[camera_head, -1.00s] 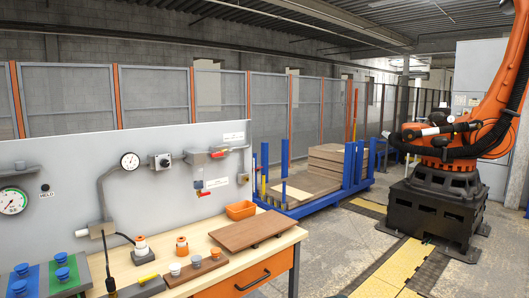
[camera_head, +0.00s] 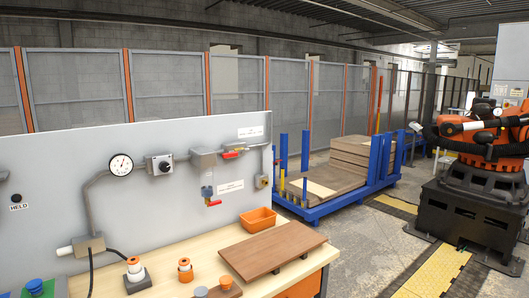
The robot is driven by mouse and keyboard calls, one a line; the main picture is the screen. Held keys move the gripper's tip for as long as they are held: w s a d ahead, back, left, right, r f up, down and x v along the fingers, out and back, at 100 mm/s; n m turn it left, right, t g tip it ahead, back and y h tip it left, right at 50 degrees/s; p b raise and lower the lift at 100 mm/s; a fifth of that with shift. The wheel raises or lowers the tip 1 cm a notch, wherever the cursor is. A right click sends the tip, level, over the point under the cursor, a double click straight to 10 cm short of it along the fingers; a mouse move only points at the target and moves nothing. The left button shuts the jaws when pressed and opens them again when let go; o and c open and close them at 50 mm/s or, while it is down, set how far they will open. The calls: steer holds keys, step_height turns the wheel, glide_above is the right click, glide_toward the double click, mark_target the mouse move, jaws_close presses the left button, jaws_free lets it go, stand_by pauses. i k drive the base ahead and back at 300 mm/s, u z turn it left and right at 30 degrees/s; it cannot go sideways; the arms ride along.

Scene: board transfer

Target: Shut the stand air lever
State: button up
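The grey panel (camera_head: 60,185) behind the bench carries two red-handled levers on its pipework. The upper red lever (camera_head: 232,154) lies about level beside a grey valve box (camera_head: 204,158). My gripper is not in view.
A round gauge (camera_head: 121,165) and a knob box (camera_head: 160,165) are left of the levers. A blue board rack (camera_head: 335,205) and an orange robot (camera_head: 490,150) are beyond.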

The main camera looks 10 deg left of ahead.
mark_target(225, 155)
steer(key=u, duration=0.2)
steer(key=i, duration=0.75)
steer(key=u, duration=0.7)
steer(key=i, duration=0.3)
steer(key=u, duration=0.25)
